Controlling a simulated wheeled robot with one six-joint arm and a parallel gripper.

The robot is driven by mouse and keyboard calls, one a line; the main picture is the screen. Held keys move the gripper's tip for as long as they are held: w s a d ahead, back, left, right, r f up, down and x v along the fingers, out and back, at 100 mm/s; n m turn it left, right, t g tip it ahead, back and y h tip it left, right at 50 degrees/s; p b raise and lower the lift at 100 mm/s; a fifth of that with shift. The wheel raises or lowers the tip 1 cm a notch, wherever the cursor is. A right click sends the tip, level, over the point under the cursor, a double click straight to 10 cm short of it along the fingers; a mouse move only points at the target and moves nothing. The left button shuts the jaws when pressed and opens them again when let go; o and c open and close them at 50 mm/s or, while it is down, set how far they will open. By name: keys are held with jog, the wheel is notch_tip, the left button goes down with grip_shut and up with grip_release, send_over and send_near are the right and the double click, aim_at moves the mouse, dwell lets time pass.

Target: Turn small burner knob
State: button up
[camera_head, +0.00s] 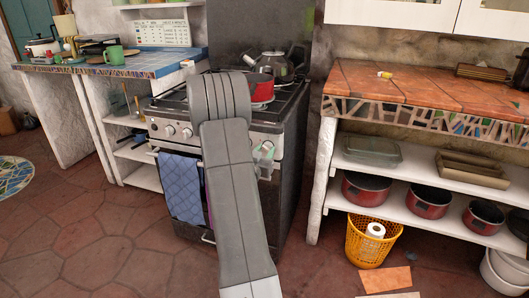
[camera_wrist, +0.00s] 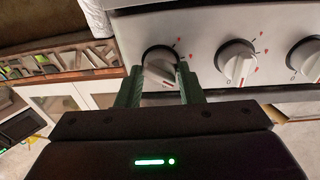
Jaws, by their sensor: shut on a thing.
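The stove (camera_head: 183,150) stands at the centre of the head view, with a row of white knobs on its front panel. My gripper (camera_head: 264,158) is at the right end of that panel; my arm hides some of the knobs. In the wrist view, my gripper's green fingers (camera_wrist: 161,80) sit on either side of a white knob (camera_wrist: 159,62) with a dark ring and are shut on it. Two more knobs, the middle one (camera_wrist: 236,62) and the right one (camera_wrist: 306,60), stand free beside it. Small red marks show around the knobs.
A kettle (camera_head: 271,64) and a red pot (camera_head: 262,90) stand on the stove top. A blue towel (camera_head: 180,188) hangs at the oven front. A mosaic counter (camera_head: 430,88) with pot shelves stands close on the right. The floor in front is open.

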jog(key=shift+n, duration=0.7)
jog(key=o, duration=1)
jog(key=shift+c, duration=0.2)
jog(key=p+v, duration=0.1)
jog(key=v, duration=1.3)
jog(key=shift+w, duration=0.1)
grip_shut()
